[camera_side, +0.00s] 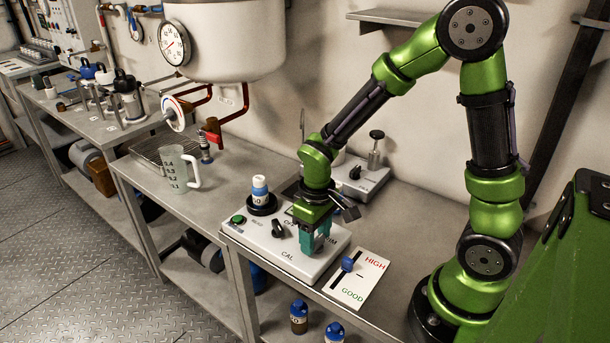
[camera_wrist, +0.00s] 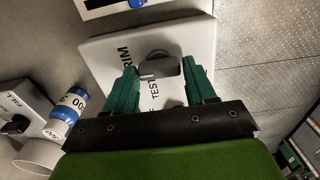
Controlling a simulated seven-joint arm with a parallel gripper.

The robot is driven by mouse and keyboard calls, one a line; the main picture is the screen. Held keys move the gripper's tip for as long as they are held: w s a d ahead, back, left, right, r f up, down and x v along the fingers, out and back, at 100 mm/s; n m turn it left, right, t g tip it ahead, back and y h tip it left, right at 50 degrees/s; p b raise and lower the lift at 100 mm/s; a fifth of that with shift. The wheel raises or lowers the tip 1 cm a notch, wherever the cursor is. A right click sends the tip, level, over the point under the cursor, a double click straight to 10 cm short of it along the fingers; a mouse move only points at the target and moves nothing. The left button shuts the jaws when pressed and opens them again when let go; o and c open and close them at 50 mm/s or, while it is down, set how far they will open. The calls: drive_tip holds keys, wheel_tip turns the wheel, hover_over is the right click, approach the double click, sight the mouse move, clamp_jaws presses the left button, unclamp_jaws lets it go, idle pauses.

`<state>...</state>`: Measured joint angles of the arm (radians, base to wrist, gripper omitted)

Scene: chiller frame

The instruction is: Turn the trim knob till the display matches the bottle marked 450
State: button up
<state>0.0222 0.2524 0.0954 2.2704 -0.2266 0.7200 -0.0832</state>
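My gripper (camera_side: 315,239) is low over the right part of the white instrument box (camera_side: 288,262), pointing down. In the wrist view its teal fingers (camera_wrist: 160,72) are spread, with a dark knob (camera_wrist: 163,66) between and just beyond the tips. The lettering TRIM and TEST is beside it. I cannot tell whether the fingers touch the knob. A blue-and-white bottle (camera_wrist: 71,104) ending in "00" shows in the wrist view. No display reading and no 450 mark are legible.
A black selector knob (camera_side: 278,229) and a green button (camera_side: 238,219) are on the box. A HIGH/GOOD card (camera_side: 352,289) with a blue slider (camera_side: 347,263) lies to the right. Capped bottles (camera_side: 299,317) stand below the bench. A jug (camera_side: 176,169) stands left.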

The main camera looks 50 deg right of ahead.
drive_tip(key=c, duration=0.6)
drive_tip(key=shift+a+n, duration=0.1)
drive_tip(key=shift+n, duration=2.7)
drive_tip(key=o, duration=1)
drive_tip(key=shift+o, duration=0.2)
drive_tip(key=shift+r, duration=0.1)
